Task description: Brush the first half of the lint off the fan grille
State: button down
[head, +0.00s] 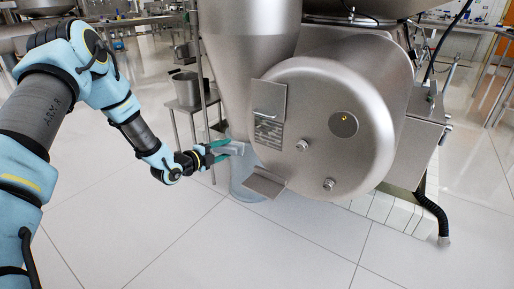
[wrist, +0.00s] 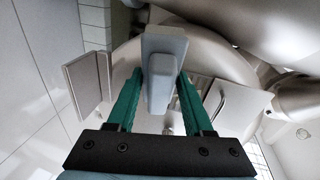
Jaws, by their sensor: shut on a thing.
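My gripper (head: 213,151) is shut on a grey block-shaped brush (head: 234,148), just left of the big round steel housing. In the wrist view, the green fingers of my gripper (wrist: 157,88) hold the brush (wrist: 165,45) by its narrow handle, with the wider head pointing away from me. The fan grille (head: 267,133) is a slatted panel on the housing's left face in the head view. The brush appears apart from it, a little to its left. I cannot make out lint on the slats. In the wrist view the brush and fingers hide most of the grille area.
One steel flap (head: 269,98) juts out above the grille and another (head: 265,183) below it. The housing (head: 330,95) has knobs and a round cover on its front. A conical steel vessel (head: 245,50) stands behind. The tiled floor (head: 150,230) is clear at the front left.

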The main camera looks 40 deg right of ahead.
aim_at(267, 134)
jog(key=s+d+r+m+g, duration=0.1)
jog(key=s+d+g, duration=0.1)
jog(key=d, duration=0.1)
jog(key=s+d+m+g+h, duration=0.1)
jog(key=s+d+m, duration=0.1)
jog(key=s+d, duration=0.1)
jog(key=s+d+r+m+g+h+b, duration=0.1)
jog(key=s+d+g, duration=0.1)
jog(key=s+d, duration=0.1)
jog(key=shift+d+r+m+g, duration=0.15)
jog(key=shift+d+r+m, duration=0.05)
jog(key=shift+d, duration=0.2)
jog(key=shift+d+r+m+g, duration=0.15)
jog(key=shift+d+m, duration=0.05)
jog(key=shift+d, duration=0.2)
jog(key=shift+w+a+b, duration=0.2)
jog(key=shift+w+b, duration=0.15)
jog(key=shift+w, duration=0.15)
jog(key=shift+w+a+b, duration=0.15)
jog(key=shift+w+b, duration=0.2)
jog(key=shift+w, duration=0.1)
jog(key=shift+w+a+r, duration=0.15)
jog(key=shift+w, duration=0.5)
jog(key=c, duration=0.8)
grip_release()
jog(key=shift+c, duration=0.2)
grip_shut()
